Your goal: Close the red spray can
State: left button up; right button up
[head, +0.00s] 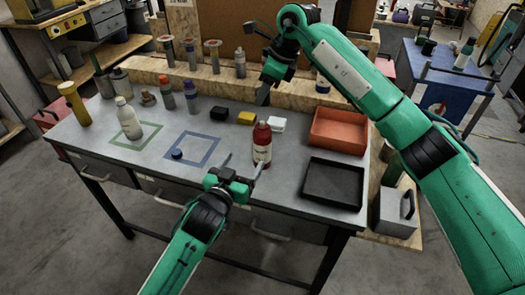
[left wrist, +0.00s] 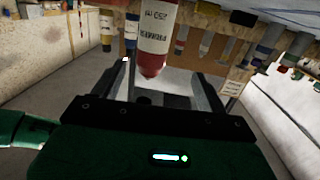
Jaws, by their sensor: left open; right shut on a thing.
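The red spray can (head: 262,145), with a white label, stands upright near the table's front edge. In the left wrist view it appears upside down (left wrist: 155,40), its red top end pointing down. My left gripper (head: 244,168) is open at the front edge, just in front and left of the can. In the left wrist view its fingers (left wrist: 170,82) spread apart with the can between or just beyond them; I cannot tell which. My right gripper (head: 263,92) is above the back of the table, away from the can. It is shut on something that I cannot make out.
A white bottle (head: 127,122) stands by the green square. An orange tray (head: 340,128) and a black tray (head: 333,184) lie right of the can. Small black, yellow and white blocks lie behind it. Several bottles stand at the back.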

aim_at(265, 132)
pick_arm(q)
jog(key=shift+w+d+r+m+h, duration=0.35)
jog(key=shift+d+r+h, duration=0.2)
jog(key=shift+r, duration=0.25)
jog(key=shift+w+d, duration=0.1)
jog(key=x, duration=1.2)
jog(key=shift+r, duration=0.1)
jog(key=c, duration=1.4)
jog(key=shift+c, duration=0.2)
pick_arm(e)
jog(key=shift+f, duration=2.45)
